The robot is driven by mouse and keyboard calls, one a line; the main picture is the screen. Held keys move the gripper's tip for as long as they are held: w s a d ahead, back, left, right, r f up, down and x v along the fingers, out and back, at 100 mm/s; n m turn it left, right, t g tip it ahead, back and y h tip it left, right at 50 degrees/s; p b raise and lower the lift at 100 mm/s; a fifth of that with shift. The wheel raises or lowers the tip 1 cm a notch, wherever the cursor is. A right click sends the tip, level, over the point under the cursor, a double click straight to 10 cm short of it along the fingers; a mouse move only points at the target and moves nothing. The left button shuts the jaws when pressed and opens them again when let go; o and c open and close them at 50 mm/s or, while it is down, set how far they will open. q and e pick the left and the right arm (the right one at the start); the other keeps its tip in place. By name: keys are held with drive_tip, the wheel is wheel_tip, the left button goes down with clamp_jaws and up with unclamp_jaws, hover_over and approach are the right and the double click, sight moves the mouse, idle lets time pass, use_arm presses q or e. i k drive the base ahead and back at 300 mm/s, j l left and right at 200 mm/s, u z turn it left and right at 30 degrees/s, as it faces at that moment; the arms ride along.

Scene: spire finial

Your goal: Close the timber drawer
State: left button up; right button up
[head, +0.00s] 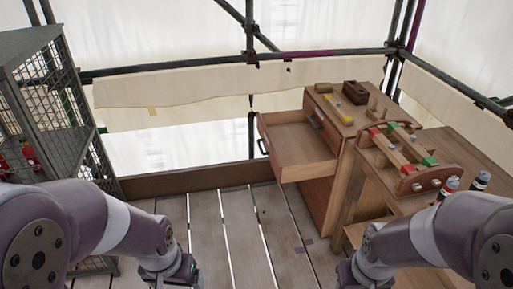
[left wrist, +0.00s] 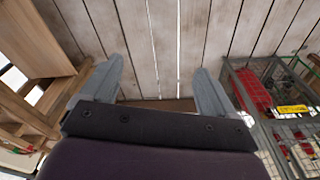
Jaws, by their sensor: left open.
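The timber drawer (head: 296,148) is pulled well out of the wooden cabinet (head: 318,200), toward the left in the head view. It looks empty. Its dark handle (head: 263,146) is on the left-hand front panel. My left gripper (head: 180,277) is low at the bottom of the head view, left of and nearer than the drawer, not touching it. In the left wrist view its two fingers (left wrist: 157,88) are spread, with only floor boards between them. My right gripper (head: 345,277) is at the bottom edge, in front of the cabinet; its fingers are cut off or hidden.
A wire-mesh cage shelf (head: 85,120) with red items stands at the left; it also shows in the left wrist view (left wrist: 275,110). A workbench (head: 430,150) with a wooden rack and bottles stands at the right. Plank floor (head: 230,225) between them is clear.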

sight(296, 151)
drive_tip(key=z, duration=0.15)
drive_tip(key=i+j+z, duration=1.05)
drive_tip(key=j, duration=0.35)
drive_tip(key=i+j, duration=0.35)
drive_tip(key=j, duration=0.3)
drive_tip(key=i+j, duration=0.35)
drive_tip(key=j, duration=0.3)
